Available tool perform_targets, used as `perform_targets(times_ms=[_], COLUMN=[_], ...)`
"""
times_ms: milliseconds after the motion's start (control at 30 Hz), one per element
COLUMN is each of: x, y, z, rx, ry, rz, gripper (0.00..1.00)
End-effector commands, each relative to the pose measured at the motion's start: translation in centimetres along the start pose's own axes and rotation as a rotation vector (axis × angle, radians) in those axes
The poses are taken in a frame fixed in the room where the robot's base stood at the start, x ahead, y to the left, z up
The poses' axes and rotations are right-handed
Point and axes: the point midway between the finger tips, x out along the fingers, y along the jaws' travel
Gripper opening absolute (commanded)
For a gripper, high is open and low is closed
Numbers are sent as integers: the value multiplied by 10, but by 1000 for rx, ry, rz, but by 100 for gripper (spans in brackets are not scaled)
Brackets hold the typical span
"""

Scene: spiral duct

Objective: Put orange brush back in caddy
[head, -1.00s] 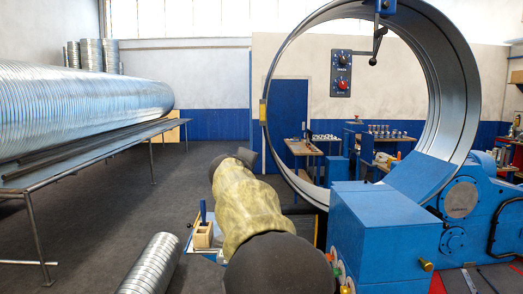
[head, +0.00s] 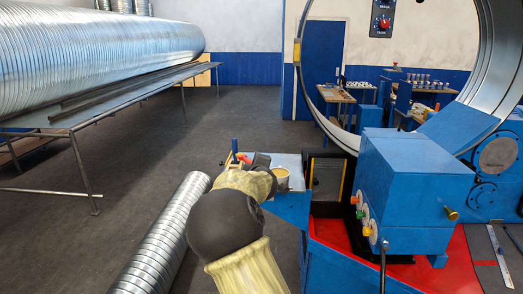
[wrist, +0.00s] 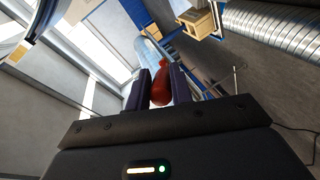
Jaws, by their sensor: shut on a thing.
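In the wrist view my gripper (wrist: 159,80) has its two dark fingers closed on a red-orange rounded piece, which I take for the orange brush (wrist: 160,90). Only this part of it shows clearly; its bristles cannot be made out. In the head view a red-orange bit (head: 243,158) shows beside my dark wrist, above a blue side shelf. A small wooden box, likely the caddy (wrist: 197,23), shows beyond the fingers in the wrist view, apart from the brush.
A pale yellow tub (head: 281,176) stands on the blue shelf (head: 290,205), right of my wrist. A blue machine box with coloured buttons (head: 405,190) stands further right. A spiral duct (head: 165,235) lies at left, under my arm's left side. Open floor (head: 130,160) lies beyond it.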

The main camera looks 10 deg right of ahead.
Motion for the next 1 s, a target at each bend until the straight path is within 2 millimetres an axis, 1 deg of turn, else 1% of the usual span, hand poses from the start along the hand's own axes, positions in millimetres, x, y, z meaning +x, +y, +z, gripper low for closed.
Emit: perform_targets(times_ms=[33, 67, 167, 200, 267, 300, 367, 400, 467, 500, 567, 600, 667, 700, 767, 800, 900, 1000], x=[6, 10, 21, 25, 31, 34, 36, 36, 34, 31, 24, 19, 8, -1, -16, -27, -53, -70], y=[-17, -27, -66, -84, -113, -132, -161, -180, -207, -225, -251, -267, -291, -306, -326, -338, -359, -370], z=[6, 7, 15, 21, 31, 40, 53, 64, 80, 91, 109, 120, 138, 151, 170, 182, 206, 220], rx=[-3, -8, -22, -28, -34, -39, -43, -45, -46, -46, -47, -45, -43, -42, -39, -35, -29, -24], ry=[18, 32, 85, 106, 134, 150, 168, 175, 181, 181, 178, 173, 163, 153, 137, 125, 99, 83], rz=[-13, -17, -37, -46, -57, -64, -70, -74, -76, -76, -76, -74, -72, -69, -64, -59, -47, -36], gripper=[0, 0, 0, 0, 0, 0, 0, 0, 0, 0, 0, 0, 0, 0, 0, 0, 0, 0])
